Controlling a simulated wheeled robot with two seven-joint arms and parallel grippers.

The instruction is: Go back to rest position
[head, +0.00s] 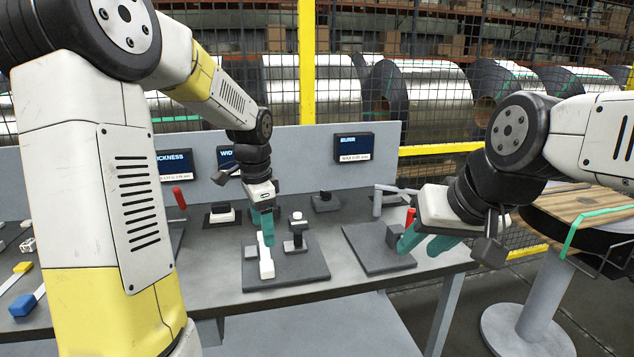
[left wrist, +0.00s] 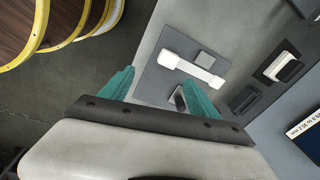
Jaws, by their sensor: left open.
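My left gripper (head: 262,228) has teal fingers and hangs over the middle of the bench in the head view. In the left wrist view my left gripper (left wrist: 160,82) is open, with nothing between its fingers. A white strip with wider ends (head: 265,258) lies on a dark grey plate just below it. The strip also shows in the left wrist view (left wrist: 192,68), beyond the fingertips. My right gripper (head: 422,246) is at the bench's right end, fingers apart, beside a dark block on another plate. I see nothing held in it.
The grey bench (head: 215,275) carries several small fixtures and a red-handled device (head: 180,198). Small displays (head: 353,147) sit on the low back panel. A yellow-framed mesh fence (head: 307,60) stands behind. A round wooden-topped stand (head: 572,215) is at the right.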

